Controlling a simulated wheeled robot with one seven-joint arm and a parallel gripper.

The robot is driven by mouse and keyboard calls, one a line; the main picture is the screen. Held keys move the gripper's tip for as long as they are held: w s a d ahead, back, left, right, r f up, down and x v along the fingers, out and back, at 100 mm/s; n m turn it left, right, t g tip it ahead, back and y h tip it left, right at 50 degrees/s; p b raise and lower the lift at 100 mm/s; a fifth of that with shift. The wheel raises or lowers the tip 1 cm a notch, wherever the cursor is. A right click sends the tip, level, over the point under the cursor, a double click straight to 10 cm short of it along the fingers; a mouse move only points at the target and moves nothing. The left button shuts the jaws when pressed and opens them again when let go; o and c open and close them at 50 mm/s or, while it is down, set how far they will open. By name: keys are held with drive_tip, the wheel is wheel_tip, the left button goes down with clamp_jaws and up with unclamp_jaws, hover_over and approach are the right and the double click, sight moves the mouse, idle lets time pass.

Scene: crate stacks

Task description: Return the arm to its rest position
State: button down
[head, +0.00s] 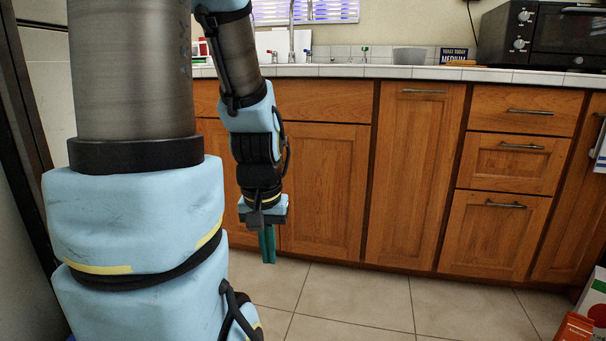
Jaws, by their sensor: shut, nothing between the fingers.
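My gripper (267,246) hangs pointing down at the end of my arm, left of the picture's middle. Its green fingers are together with nothing between them. It is in front of the wooden lower cabinets (325,190), over the tiled floor. My arm's large blue and grey links fill the left side of the view and hide part of the cabinets behind them.
Boxes (577,328) stand at the lower right. The tiled floor (400,305) in the middle is clear.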

wheel_tip(320, 180, up, 38)
drive_tip(key=p, duration=3.5)
drive_tip(key=shift+w+f, duration=0.25)
